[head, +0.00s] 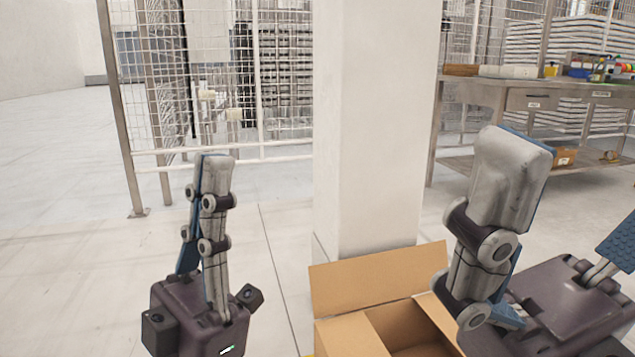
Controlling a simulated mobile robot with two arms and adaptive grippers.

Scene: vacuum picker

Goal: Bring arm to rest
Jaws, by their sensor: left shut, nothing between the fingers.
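My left gripper (215,165) stands upright in the left half of the head view, its grey and blue fingers pointing up and closed together. Nothing is between its fingers. My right gripper (576,195) is at the lower right, also pointing up. Its fingers are spread wide apart, and one is partly cut off by the right edge. I see nothing held between them. The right gripper's near finger overlaps the right side of the open cardboard box.
The open cardboard box (367,282) sits at the bottom centre, flaps up. A white pillar (375,120) stands behind it. A wire mesh fence (285,100) runs behind. A metal workbench (480,92) with items is at the back right. Floor at left is clear.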

